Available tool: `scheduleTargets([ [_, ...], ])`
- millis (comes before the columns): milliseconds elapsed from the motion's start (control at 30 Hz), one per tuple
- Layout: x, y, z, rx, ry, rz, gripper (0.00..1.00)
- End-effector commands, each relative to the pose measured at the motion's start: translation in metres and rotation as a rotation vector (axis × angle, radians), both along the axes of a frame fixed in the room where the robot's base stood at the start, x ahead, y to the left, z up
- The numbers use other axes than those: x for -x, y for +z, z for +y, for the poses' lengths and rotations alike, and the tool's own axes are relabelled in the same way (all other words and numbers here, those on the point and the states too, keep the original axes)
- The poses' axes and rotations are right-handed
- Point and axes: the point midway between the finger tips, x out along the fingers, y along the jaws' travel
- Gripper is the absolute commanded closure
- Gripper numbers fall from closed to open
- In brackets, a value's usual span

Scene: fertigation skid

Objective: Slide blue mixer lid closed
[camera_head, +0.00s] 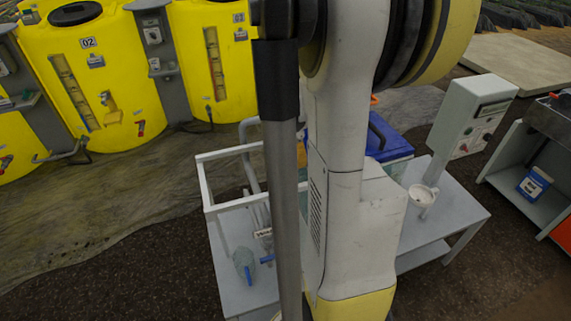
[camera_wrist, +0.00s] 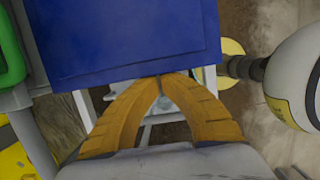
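The blue mixer lid (camera_head: 388,142) shows in the head view behind my arm, on the grey skid table, and my arm hides much of it. In the wrist view the blue lid (camera_wrist: 125,35) fills the upper left and middle as a flat panel. My gripper (camera_wrist: 161,79) has two orange fingers whose tips come together at the lid's lower edge. Nothing shows held between them. I cannot tell whether the tips touch the lid. The gripper is hidden in the head view.
The grey table (camera_head: 455,205) carries a control box (camera_head: 472,115), a white cup (camera_head: 422,195) and a clear vessel (camera_head: 244,264). A white frame (camera_head: 228,154) rises at its left. Yellow tanks (camera_head: 100,75) stand behind. A green handle-like part (camera_wrist: 11,50) lies left of the lid.

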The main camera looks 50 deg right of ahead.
Motion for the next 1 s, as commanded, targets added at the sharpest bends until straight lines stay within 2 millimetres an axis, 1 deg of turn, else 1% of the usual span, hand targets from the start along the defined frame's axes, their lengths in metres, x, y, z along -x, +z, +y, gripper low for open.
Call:
scheduleTargets([
  [200,0.002,0.000,-0.003,0.000,0.001,0.000,1.00],
  [533,-0.001,0.000,-0.001,0.000,0.001,0.000,1.00],
  [667,-0.012,0.000,0.010,0.000,0.003,0.001,1.00],
  [767,-0.027,-0.001,0.025,0.000,0.003,0.001,1.00],
  [800,-0.028,0.011,0.027,0.001,0.001,0.001,1.00],
  [900,-0.030,0.038,0.031,0.000,-0.001,0.000,1.00],
  [1000,-0.033,0.060,0.036,0.000,-0.001,0.000,1.00],
])
